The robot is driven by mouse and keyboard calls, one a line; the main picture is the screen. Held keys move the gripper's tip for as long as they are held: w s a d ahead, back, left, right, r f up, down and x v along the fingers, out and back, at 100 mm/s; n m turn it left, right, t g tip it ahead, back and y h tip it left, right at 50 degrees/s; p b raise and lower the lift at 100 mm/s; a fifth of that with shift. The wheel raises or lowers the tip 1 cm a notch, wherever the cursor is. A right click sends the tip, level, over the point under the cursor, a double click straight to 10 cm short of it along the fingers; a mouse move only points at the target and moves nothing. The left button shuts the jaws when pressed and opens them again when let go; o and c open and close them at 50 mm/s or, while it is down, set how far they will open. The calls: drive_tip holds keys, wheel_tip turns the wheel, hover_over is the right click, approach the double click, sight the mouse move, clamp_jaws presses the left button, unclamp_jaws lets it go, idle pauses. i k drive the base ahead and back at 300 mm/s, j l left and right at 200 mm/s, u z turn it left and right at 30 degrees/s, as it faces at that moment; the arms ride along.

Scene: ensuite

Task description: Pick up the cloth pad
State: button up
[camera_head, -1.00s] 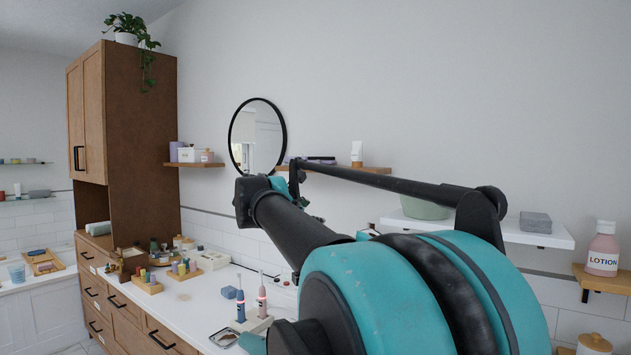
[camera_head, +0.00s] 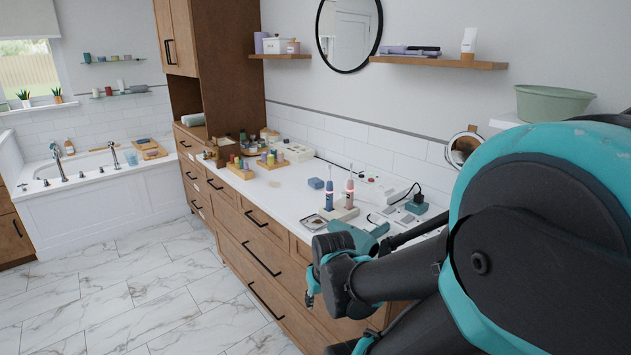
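My arm reaches in from the right, in front of the counter's near end. What seems to be my gripper (camera_head: 311,287) is at the arm's far end, in front of the drawers and below the counter top. It is well apart from the beige pad. Its fingers are too small and partly hidden to read.
The blue block (camera_head: 316,183), toothbrushes on a stand (camera_head: 340,212) and a small dish (camera_head: 313,222) stand nearer on the counter. Wooden trays with bottles (camera_head: 240,172) stand farther left. A tall cabinet (camera_head: 228,60) rises behind. The marble floor (camera_head: 140,300) at left is clear.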

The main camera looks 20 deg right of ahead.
sight(316, 183)
drive_tip(key=i+j, duration=1.4)
drive_tip(key=j, duration=0.15)
drive_tip(key=i+j+z, duration=0.1)
drive_tip(key=i+j, duration=0.15)
drive_tip(key=i+j+z, duration=0.15)
drive_tip(key=i+j, duration=0.15)
drive_tip(key=j, duration=0.15)
drive_tip(key=i+j+z, duration=0.1)
drive_tip(key=j, duration=0.3)
drive_tip(key=i+j+z, duration=0.15)
drive_tip(key=i+j, duration=0.2)
